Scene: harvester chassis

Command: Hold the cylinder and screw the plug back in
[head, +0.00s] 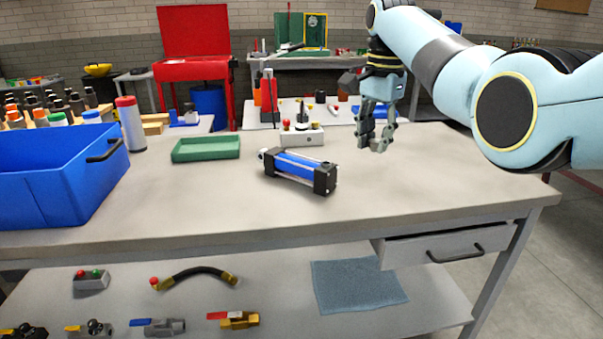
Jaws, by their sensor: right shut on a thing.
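A blue cylinder (298,170) with black end caps lies on its side on the workbench, left of my right gripper. Its near right end cap faces partly toward me. My right gripper (376,144) hangs above the bench, fingers pointing down, to the right of the cylinder and apart from it. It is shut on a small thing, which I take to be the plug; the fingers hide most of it. No plug shows clearly elsewhere. The port on the cylinder is too small to make out. My left gripper is not in view.
A green tray (206,149) and a white control box (296,134) with a red knob stand behind the cylinder. A blue bin (40,190) and a red-capped bottle (131,124) are at the left. The bench front and right are clear.

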